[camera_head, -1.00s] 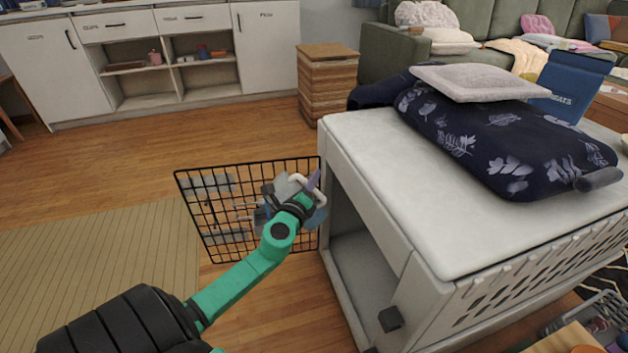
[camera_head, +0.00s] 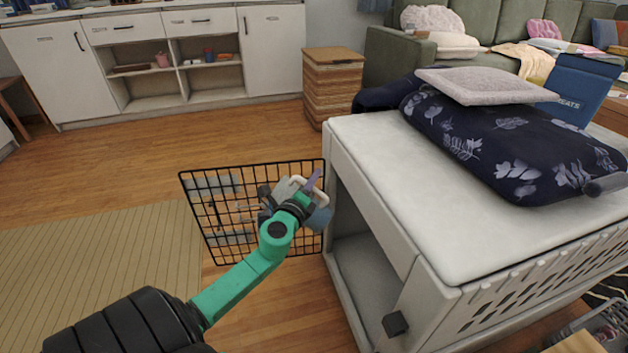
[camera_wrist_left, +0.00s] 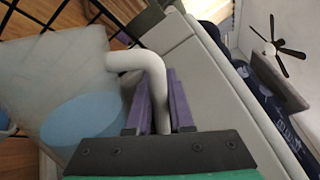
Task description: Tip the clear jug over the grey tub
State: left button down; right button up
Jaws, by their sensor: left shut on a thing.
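The clear jug (camera_wrist_left: 55,70) fills the left of the left wrist view, cloudy and see-through, with a pale blue patch low in it. Its white handle (camera_wrist_left: 150,62) passes between the purple fingers of my left gripper (camera_wrist_left: 158,105), which is shut on it. In the head view my left gripper (camera_head: 312,184) is in front of the wire door, near the crate opening. The jug (camera_head: 290,188) shows there only in part behind the gripper, with a blue part at its lower right. I cannot make out the grey tub in either view. My right gripper is out of view.
A white pet crate (camera_head: 375,155) stands close at right, its black wire door (camera_head: 222,215) swung open to the left. A dark floral cushion (camera_head: 500,140) and a pale cushion (camera_head: 480,84) lie on the crate. Bare wooden floor (camera_head: 120,150) lies beyond the door.

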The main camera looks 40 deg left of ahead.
pick_arm(q)
jog(key=shift+s+a+r+n, duration=0.1)
jog(key=shift+a+r+n, duration=0.4)
jog(key=shift+n, duration=0.1)
dwell(0.3)
jog(key=shift+s+a+r+n+p, duration=0.2)
jog(key=shift+a+r+n+p, duration=0.3)
jog(key=shift+r+n, duration=0.2)
dwell(0.7)
jog(key=shift+f, duration=0.15)
